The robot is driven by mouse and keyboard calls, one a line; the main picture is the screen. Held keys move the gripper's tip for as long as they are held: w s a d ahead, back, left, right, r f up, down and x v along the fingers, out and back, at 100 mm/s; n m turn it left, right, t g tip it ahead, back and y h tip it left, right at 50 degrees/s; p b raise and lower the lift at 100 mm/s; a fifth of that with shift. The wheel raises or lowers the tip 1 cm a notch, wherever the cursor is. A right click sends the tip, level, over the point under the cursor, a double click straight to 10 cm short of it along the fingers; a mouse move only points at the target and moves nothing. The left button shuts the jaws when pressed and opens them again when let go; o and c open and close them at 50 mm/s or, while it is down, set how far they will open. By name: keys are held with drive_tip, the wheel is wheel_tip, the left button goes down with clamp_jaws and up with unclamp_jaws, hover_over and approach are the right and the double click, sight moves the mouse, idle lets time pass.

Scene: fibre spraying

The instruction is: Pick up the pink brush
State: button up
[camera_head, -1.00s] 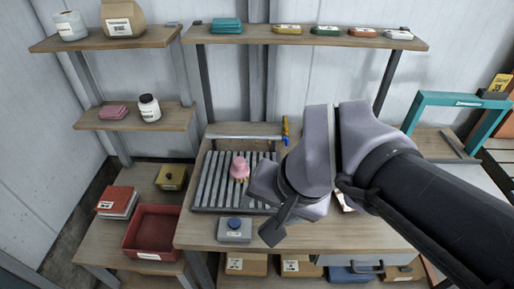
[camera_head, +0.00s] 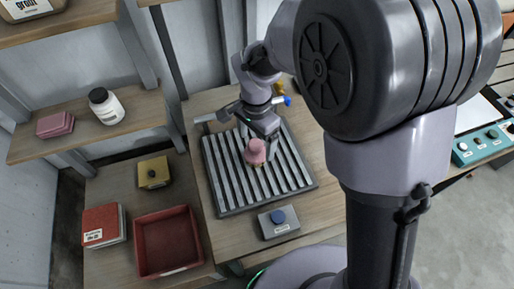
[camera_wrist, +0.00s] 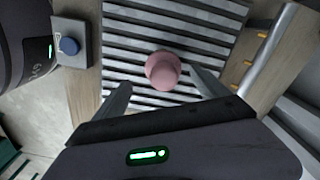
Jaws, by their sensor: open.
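The pink brush (camera_head: 255,152) stands on a grey slatted rack (camera_head: 229,196) on the wooden table. In the wrist view the pink brush (camera_wrist: 163,70) shows its round top between the two fingers, nearer the right finger. My gripper (camera_head: 258,140) is at the brush in the head view, and my gripper (camera_wrist: 162,92) is open in the wrist view. I see a gap on the left between finger and brush; contact on the right is not clear. The brush's lower part is mostly hidden.
A box with a blue button (camera_head: 278,222) sits at the rack's front edge. A red tray (camera_head: 167,243), red books (camera_head: 104,225) and a yellow box (camera_head: 154,172) are on the lower left surface. A white bottle (camera_head: 106,106) stands on the shelf. A teal control panel (camera_head: 482,146) is at right.

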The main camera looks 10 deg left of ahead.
drive_tip(key=f+b, duration=0.1)
drive_tip(key=f, duration=0.1)
drive_tip(key=f+b, duration=0.1)
drive_tip(key=f, duration=0.1)
drive_tip(key=f+b, duration=0.1)
drive_tip(key=f, duration=0.2)
drive_tip(key=shift+w+a, duration=0.15)
drive_tip(key=shift+w, duration=0.2)
drive_tip(key=shift+r, duration=0.1)
drive_tip(key=shift+c, duration=0.2)
drive_tip(key=c, duration=1.4)
